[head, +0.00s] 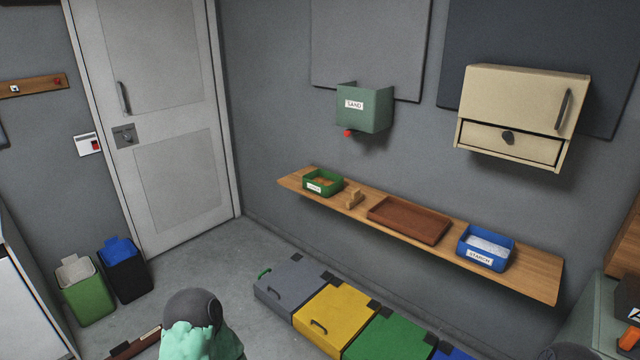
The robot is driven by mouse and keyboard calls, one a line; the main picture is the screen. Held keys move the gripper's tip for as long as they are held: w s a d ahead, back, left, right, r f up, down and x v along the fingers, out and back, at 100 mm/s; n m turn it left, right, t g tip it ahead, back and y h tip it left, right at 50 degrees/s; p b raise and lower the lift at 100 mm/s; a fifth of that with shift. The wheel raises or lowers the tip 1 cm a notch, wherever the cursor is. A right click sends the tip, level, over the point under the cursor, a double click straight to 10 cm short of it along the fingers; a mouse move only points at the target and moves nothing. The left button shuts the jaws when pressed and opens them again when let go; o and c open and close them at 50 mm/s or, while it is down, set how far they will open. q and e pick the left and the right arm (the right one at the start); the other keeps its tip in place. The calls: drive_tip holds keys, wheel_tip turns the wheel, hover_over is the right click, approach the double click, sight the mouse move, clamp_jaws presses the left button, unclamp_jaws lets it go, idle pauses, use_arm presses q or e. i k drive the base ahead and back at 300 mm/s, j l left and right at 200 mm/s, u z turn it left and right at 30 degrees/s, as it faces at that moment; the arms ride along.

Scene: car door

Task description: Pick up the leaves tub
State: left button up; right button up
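A small green tub (323,183) stands upright at the left end of the wooden wall shelf (525,270). It holds brownish-orange contents and has a white label on its front, too small to read for sure; it looks like the leaves tub. Neither of my grippers is in view, and nothing is seen touching the tub.
On the shelf are a small wooden block piece (353,198), an empty brown tray (408,221) and a blue starch tub (486,248). A green sand box (364,108) and a beige cabinet (522,115) hang above. Coloured lidded boxes (335,317) stand below.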

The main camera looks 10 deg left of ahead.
sight(325, 184)
drive_tip(key=i+j, duration=0.35)
drive_tip(key=j, duration=0.15)
drive_tip(key=i+j, duration=0.7)
drive_tip(key=j, duration=0.25)
drive_tip(key=i+j+z, duration=0.1)
drive_tip(key=i+j, duration=0.3)
